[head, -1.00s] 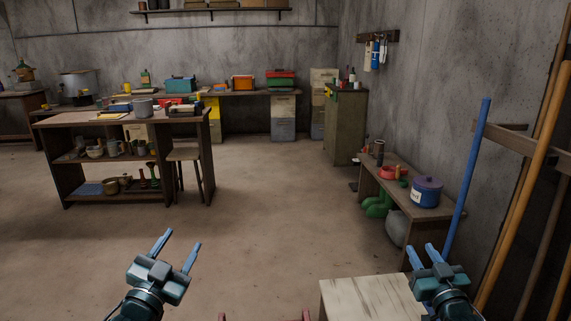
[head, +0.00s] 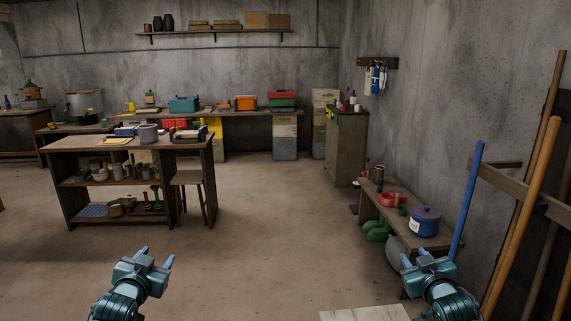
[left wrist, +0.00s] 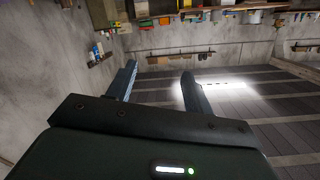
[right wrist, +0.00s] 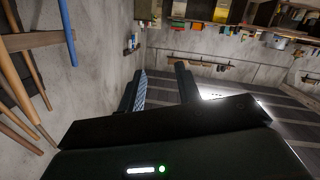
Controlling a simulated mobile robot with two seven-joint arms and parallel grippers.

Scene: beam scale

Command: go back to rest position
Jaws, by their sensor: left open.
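My left gripper (head: 156,258) is at the lower left of the head view, over bare floor, with its fingers spread and nothing between them. Its two parted fingers also show in the left wrist view (left wrist: 158,72). My right gripper (head: 416,259) is at the lower right of the head view, in front of the low bench. In the right wrist view (right wrist: 161,70) its fingers stand apart with an empty gap between them. Neither gripper touches anything that I can see.
A pale wooden top (head: 365,314) shows at the bottom edge near my right arm. A low bench (head: 408,222) with a blue pot (head: 425,220) stands at the right, beside leaning poles (head: 521,215). A shelved workbench (head: 80,153) stands at the left. The middle floor is clear.

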